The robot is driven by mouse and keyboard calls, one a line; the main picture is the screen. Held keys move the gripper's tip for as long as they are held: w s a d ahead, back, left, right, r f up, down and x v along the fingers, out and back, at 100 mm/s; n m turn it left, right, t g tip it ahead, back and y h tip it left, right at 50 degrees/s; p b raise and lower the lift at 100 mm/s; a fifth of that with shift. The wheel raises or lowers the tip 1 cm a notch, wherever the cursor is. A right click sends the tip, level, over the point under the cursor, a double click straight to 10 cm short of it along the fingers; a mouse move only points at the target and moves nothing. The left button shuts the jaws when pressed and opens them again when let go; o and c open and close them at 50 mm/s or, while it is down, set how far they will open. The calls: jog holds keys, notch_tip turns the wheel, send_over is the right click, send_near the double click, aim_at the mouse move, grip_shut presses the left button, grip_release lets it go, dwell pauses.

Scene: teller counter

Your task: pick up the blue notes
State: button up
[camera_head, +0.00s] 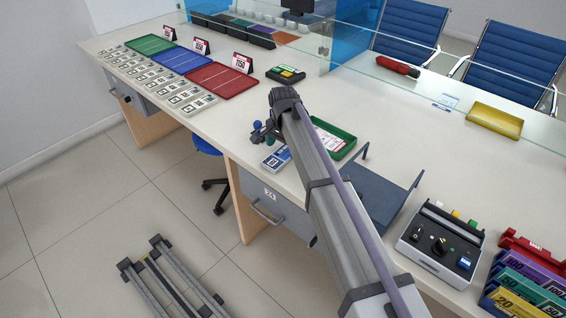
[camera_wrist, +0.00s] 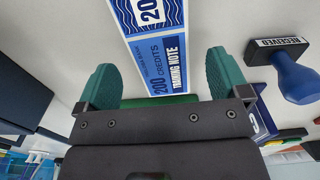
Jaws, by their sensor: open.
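The blue notes (camera_wrist: 158,50), printed "200 credits" and "training note", lie on the pale counter in the wrist view, their far end cut off by the top edge. In the head view a blue and white piece (camera_head: 274,159), apparently the notes, shows beside my arm, partly hidden by it. My gripper (camera_wrist: 161,62) is open and empty. Its two green fingers stand apart, one on each side of the notes' near end in the picture. I cannot tell the height of the fingers above the counter. In the head view the fingers are small and partly hidden.
A blue-handled "received" stamp (camera_wrist: 292,75) stands close to the right finger. A green tray (camera_head: 340,143) and a dark blue tray (camera_head: 375,193) are right of my arm. A grey control box (camera_head: 438,243) stands further right. Open counter (camera_head: 225,118) lies left of the gripper.

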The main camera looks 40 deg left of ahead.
aim_at(283, 156)
notch_tip(283, 156, down, 3)
jog(key=shift+r+b, duration=0.1)
jog(key=shift+b, duration=0.5)
jog(key=shift+r, duration=0.2)
jog(key=c, duration=1)
